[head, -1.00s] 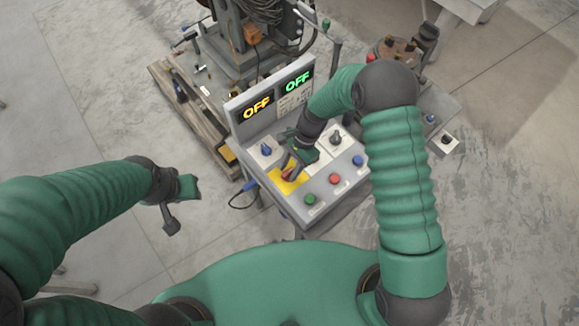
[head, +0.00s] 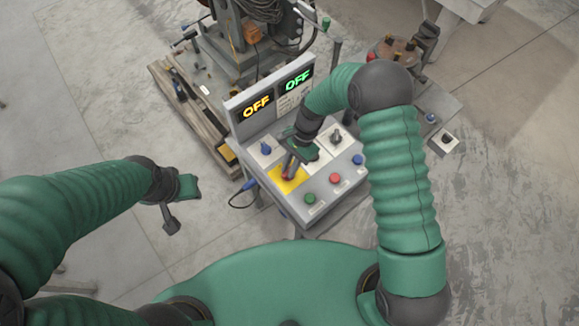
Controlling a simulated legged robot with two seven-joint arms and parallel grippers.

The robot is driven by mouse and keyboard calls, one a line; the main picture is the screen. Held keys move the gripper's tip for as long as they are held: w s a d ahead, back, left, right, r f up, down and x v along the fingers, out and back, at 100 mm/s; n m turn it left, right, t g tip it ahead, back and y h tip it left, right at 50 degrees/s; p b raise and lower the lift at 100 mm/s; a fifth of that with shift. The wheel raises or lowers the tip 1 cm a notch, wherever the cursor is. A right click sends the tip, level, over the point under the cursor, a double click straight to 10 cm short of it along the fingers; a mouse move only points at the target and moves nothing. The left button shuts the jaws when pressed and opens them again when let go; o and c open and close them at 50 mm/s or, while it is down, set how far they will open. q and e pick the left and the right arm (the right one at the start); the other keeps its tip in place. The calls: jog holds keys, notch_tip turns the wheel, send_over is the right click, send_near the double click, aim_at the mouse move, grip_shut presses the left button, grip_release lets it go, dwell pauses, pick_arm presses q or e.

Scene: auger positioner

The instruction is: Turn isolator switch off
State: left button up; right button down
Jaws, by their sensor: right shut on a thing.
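The control box (head: 318,192) stands in the middle, with a raised back panel showing an orange OFF display (head: 257,107) and a green OFF display (head: 299,82). The isolator switch (head: 287,176) is a red handle on a yellow plate (head: 284,186) at the box's front left. My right gripper (head: 290,170) reaches down over the yellow plate and is shut on the red handle, partly hiding it. My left gripper (head: 182,205) hangs over the floor to the left of the box, apart from it. It appears open and empty.
A blue knob (head: 265,148) and a dark knob (head: 336,135) sit near the back panel. Green (head: 310,198), red (head: 335,178) and blue (head: 358,160) buttons line the front edge. Machinery on a wooden pallet (head: 190,115) stands behind. The floor at left is clear.

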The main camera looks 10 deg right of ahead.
jog(key=n, duration=0.2)
jog(key=n+h+b, duration=0.1)
jog(key=n, duration=0.1)
jog(key=shift+w+a+g, duration=0.1)
jog(key=shift+w+g, duration=0.15)
jog(key=shift+g, duration=0.15)
jog(key=n+h, duration=0.1)
jog(key=n, duration=0.1)
jog(key=n+b, duration=0.1)
jog(key=n, duration=0.1)
jog(key=shift+a+n+g+h, duration=0.15)
jog(key=shift+n+g+h, duration=0.25)
jog(key=n+h, duration=0.1)
jog(key=n, duration=0.2)
jog(key=shift+a+r+n+b, duration=0.1)
jog(key=shift+n+b, duration=0.2)
jog(key=n+h, duration=0.1)
jog(key=n, duration=0.1)
jog(key=n+h, duration=0.1)
jog(key=n, duration=0.1)
jog(key=shift+a+t, duration=0.1)
jog(key=shift+t, duration=0.2)
jog(key=shift+r+n, duration=0.1)
jog(key=shift+n, duration=0.2)
jog(key=c, duration=1.4)
grip_release()
